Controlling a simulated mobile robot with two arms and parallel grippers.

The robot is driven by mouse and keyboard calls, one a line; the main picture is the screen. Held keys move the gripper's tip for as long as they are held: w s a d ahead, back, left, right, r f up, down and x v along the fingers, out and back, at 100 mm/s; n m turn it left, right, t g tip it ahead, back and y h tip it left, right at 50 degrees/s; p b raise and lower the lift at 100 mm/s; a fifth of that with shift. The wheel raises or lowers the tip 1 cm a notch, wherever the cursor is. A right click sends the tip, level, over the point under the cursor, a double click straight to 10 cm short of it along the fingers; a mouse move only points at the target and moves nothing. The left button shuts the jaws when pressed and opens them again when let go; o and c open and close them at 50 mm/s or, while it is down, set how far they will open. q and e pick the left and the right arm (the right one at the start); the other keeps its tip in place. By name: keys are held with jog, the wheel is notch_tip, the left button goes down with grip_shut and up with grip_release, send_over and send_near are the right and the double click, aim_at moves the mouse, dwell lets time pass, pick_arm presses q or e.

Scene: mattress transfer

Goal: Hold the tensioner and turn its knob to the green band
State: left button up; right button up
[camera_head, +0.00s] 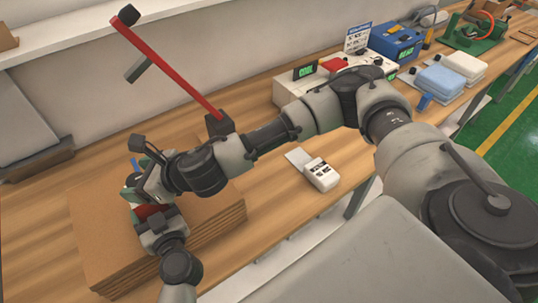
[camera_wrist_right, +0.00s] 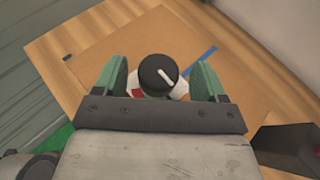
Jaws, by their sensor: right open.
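The tensioner's round black knob (camera_wrist_right: 156,72) with a white pointer line shows in the right wrist view, the line slanting to the lower right. Red and white parts of the tensioner (camera_wrist_right: 138,92) show beneath it; no green band is visible there. My right gripper (camera_head: 136,186) is open, its green fingers on either side of the knob, apart from it. In the head view the tensioner is mostly hidden, with a bit of red (camera_head: 147,211) showing. My left gripper (camera_head: 156,225) is beside it, its fingers hidden, so I cannot tell whether it grips.
A stack of brown cardboard sheets (camera_head: 215,218) lies under the grippers on the wooden bench (camera_head: 265,190). A red bar (camera_head: 170,62) rises behind. A white handheld device (camera_head: 321,174), a white box with display (camera_head: 292,89) and a blue case (camera_head: 394,42) stand to the right.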

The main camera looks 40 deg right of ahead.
jog(key=v, duration=1)
jog(key=w+d+f+m+h, duration=0.1)
jog(key=d+f+m, duration=0.2)
jog(key=m, duration=0.1)
jog(key=d+f+m+t+h, duration=0.1)
jog(key=d+f+m+h, duration=0.1)
jog(key=d+f+m, duration=0.2)
jog(key=w+d+f+m+h, duration=0.1)
jog(key=d+f+m+h, duration=0.1)
jog(key=d+f+m, duration=0.1)
jog(key=shift+w+d+f+m, duration=0.15)
jog(key=shift+d+f+m, duration=0.05)
jog(key=shift+f+m, duration=0.2)
jog(key=shift+w+d+f+m, duration=0.15)
jog(key=shift+f+m, duration=0.2)
jog(key=shift+m, duration=0.05)
jog(key=s+d+f+m+h, duration=0.3)
jog(key=d+f+m, duration=0.3)
jog(key=d, duration=0.4)
jog(key=shift+s+f+g+h, duration=0.25)
jog(key=shift+f+g+h, duration=0.05)
jog(key=shift+f+h, duration=0.1)
